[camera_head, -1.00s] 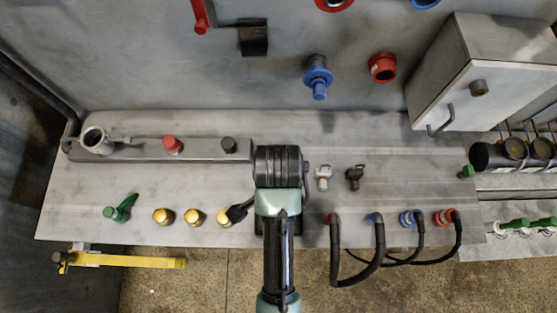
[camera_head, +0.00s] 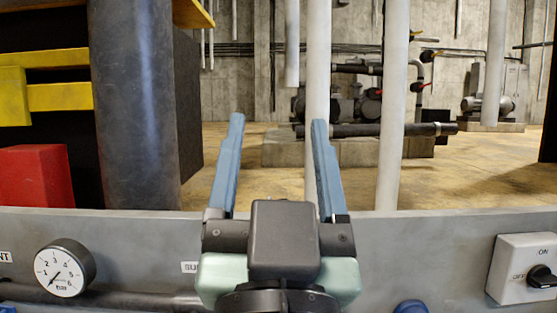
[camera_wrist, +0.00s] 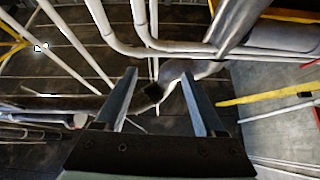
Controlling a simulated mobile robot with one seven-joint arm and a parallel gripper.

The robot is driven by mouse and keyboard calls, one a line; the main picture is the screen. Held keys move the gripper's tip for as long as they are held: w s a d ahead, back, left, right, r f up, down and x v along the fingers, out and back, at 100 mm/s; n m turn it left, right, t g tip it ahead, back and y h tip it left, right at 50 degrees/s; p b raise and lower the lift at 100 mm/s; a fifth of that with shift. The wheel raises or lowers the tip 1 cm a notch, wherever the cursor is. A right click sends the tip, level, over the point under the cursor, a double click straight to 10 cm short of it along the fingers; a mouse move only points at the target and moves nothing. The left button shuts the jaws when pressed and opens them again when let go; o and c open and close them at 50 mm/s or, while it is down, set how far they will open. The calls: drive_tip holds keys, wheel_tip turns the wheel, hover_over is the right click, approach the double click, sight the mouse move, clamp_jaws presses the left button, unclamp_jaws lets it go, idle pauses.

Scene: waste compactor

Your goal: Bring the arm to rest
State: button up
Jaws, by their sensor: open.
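My gripper (camera_head: 278,119) is in the lower middle of the head view, its two blue fingers apart and pointing up. Nothing is between the fingers, and past them the far room shows. In the wrist view my gripper (camera_wrist: 158,72) is also open and empty. Beyond it there are pipes (camera_wrist: 150,46) and dark boards, at a distance that I cannot tell. Much of my arm below the gripper is hidden in the head view.
A grey panel (camera_head: 420,245) crosses the front, with a pressure gauge (camera_head: 64,268) at left and an ON/OFF switch box (camera_head: 523,268) at right. A thick dark column (camera_head: 136,110) stands at left. White pipes (camera_head: 391,110) rise behind the panel.

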drive_tip(key=s+r+n+t, duration=0.1)
drive_tip(key=s+r+t, duration=0.1)
drive_tip(key=s+r, duration=0.2)
drive_tip(key=shift+r, duration=0.35)
wheel_tip(320, 180, down, 5)
drive_tip(key=b, duration=0.4)
drive_tip(key=shift+r+b, duration=0.1)
drive_tip(key=shift+b, duration=0.2)
